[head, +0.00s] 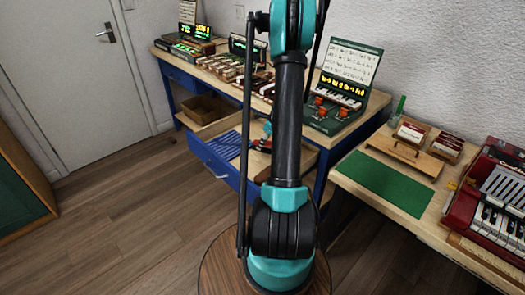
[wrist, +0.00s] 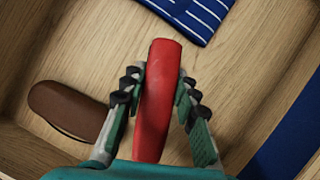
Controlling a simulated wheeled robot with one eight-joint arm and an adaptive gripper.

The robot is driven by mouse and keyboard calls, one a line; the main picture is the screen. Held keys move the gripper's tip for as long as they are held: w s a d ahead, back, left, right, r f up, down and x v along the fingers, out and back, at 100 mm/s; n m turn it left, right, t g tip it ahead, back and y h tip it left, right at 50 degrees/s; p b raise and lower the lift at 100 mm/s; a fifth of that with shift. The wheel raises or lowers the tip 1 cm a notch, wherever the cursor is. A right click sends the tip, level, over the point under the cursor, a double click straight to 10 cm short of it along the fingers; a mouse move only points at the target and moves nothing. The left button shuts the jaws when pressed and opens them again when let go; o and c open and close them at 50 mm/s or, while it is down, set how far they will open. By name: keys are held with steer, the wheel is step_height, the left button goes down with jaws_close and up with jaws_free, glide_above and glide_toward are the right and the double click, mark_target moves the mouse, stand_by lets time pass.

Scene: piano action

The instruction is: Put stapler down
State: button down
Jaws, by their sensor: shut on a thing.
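A red stapler (wrist: 158,100) is held between the two fingers of my gripper (wrist: 160,82), which is shut on it. In the wrist view the stapler points away from the gripper, over the wooden floor of the open drawer (wrist: 95,50). I cannot tell whether it touches that floor. In the head view the blue-fronted drawer (head: 212,172) is pulled out from the desk, and my arm hides most of the gripper and the stapler there.
A dark blue striped cloth (wrist: 198,14) lies in the drawer beyond the stapler. A brown rounded object (wrist: 66,110) lies to the left. Bare drawer floor lies between them and on the right. The desk top (head: 222,75) above carries keyboards and small devices.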

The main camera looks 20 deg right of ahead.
mark_target(262, 150)
steer(key=shift+f, duration=2.05)
steer(key=c, duration=1.2)
jaws_free()
steer(key=shift+f, duration=0.1)
steer(key=shift+o, duration=0.2)
